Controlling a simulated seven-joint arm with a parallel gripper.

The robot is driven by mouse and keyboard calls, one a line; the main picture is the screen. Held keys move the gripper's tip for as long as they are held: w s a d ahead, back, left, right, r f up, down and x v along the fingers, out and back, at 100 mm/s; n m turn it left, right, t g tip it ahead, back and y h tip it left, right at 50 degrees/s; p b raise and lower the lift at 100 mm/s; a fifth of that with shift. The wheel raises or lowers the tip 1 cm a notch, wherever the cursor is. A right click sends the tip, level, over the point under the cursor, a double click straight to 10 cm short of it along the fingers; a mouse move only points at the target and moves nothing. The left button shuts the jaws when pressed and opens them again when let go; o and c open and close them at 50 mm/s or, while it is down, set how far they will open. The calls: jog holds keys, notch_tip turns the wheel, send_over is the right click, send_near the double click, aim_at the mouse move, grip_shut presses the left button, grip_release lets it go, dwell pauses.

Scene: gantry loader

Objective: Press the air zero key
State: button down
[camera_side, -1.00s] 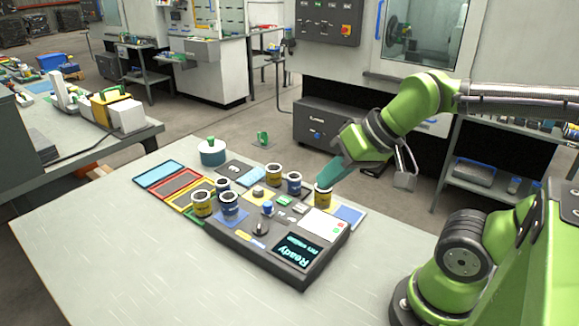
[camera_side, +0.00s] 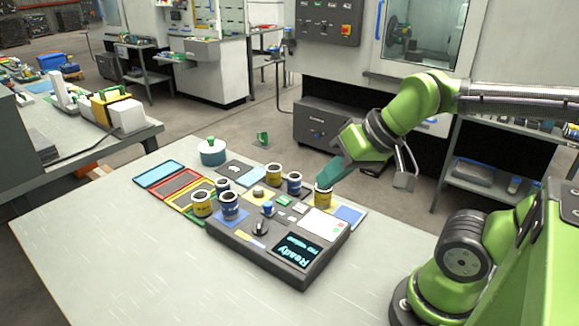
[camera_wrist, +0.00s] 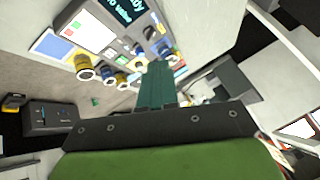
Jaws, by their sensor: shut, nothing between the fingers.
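A dark grey control panel (camera_side: 262,262) lies on the table, with a lit "Ready" screen (camera_side: 297,252), a black knob (camera_side: 260,228), a blue knob (camera_side: 267,208) and several small keys (camera_side: 284,201). I cannot read which key is the air zero key. My gripper (camera_side: 326,178) is shut and empty, with its teal fingers above and behind the yellow cup (camera_side: 323,196) at the panel's back right. In the wrist view the shut fingers (camera_wrist: 157,68) point toward the cups, and part of the panel screen (camera_wrist: 126,9) shows at the top.
Several yellow and blue cups (camera_side: 202,205) stand around the panel. Coloured trays (camera_side: 158,174) and a round teal-and-white pot (camera_side: 212,153) lie at the back left. The front of the table (camera_side: 120,262) is clear.

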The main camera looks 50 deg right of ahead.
dwell(0.3)
jog(key=m+y, duration=0.4)
jog(key=m, duration=1.1)
send_over(304, 208)
jog(key=shift+f, duration=4.5)
jog(key=shift+d, duration=0.15)
jog(key=shift+f, duration=4.4)
jog(key=shift+f, duration=0.15)
jog(key=shift+f, duration=0.3)
